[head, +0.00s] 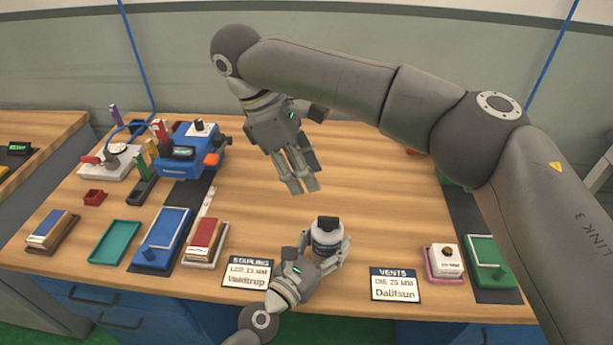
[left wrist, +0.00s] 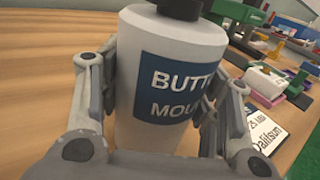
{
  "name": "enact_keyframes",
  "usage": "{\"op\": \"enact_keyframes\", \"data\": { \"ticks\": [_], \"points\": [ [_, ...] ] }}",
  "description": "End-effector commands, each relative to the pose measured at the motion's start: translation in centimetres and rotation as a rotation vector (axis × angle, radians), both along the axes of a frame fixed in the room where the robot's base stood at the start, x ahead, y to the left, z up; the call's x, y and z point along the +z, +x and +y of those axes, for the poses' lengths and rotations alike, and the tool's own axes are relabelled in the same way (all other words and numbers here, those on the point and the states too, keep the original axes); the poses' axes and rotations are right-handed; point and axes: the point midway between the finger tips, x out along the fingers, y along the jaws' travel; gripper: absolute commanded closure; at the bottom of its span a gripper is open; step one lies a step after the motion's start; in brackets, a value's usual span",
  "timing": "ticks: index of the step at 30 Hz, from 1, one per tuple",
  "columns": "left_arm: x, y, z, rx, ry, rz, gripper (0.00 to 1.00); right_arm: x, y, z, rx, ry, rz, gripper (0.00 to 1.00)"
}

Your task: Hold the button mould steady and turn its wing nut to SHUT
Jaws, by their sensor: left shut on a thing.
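The button mould (head: 327,243) is a white cylinder with a dark blue label and a dark top. It stands upright near the table's front edge. In the left wrist view the mould (left wrist: 168,85) fills the middle, its label partly reading "BUTT… MOU…". Its dark top (left wrist: 180,8) is cut off by the picture edge, and the wing nut's setting cannot be read. My left gripper (head: 324,252) is shut on the mould's body, one finger on each side. My right gripper (head: 302,188) hangs fingers down, above and behind the mould, apart from it and empty.
Two name cards, Starling (head: 247,273) and Vents (head: 395,285), lie left and right of the mould. A blue machine (head: 192,155) and several trays and blocks fill the left side. A pink tray (head: 444,278) stands at right. The table middle is clear.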

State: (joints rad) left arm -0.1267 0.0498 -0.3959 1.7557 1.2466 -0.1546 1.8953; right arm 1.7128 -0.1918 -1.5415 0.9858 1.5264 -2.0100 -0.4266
Motion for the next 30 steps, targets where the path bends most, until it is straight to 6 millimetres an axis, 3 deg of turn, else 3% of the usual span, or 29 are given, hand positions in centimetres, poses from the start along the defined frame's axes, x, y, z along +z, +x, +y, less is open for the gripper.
{"op": "enact_keyframes", "data": {
  "ticks": [8, 9, 14, 25, 30],
  "points": [
    [0.3, 0.1, 0.0, 0.001, -0.003, -0.004, 0.89, 0.0, 0.0, 0.0, 0.000, 0.000, 0.000, 0.66],
    [0.3, 0.1, 0.0, 0.001, -0.003, -0.004, 0.40, 0.0, 0.0, 0.0, 0.000, 0.000, 0.000, 0.66],
    [0.2, 0.0, 0.0, 0.001, -0.002, -0.003, 0.19, 0.0, 0.0, 0.0, 0.000, 0.000, -0.001, 0.66],
    [0.0, -0.1, 0.1, 0.000, 0.000, 0.000, 0.17, 0.0, 0.0, 0.0, 0.000, 0.000, -0.001, 0.66],
    [-0.1, -1.5, 1.0, 0.001, 0.003, 0.001, 0.17, 0.0, 0.0, 0.0, 0.000, 0.000, -0.001, 0.66]
  ]
}}
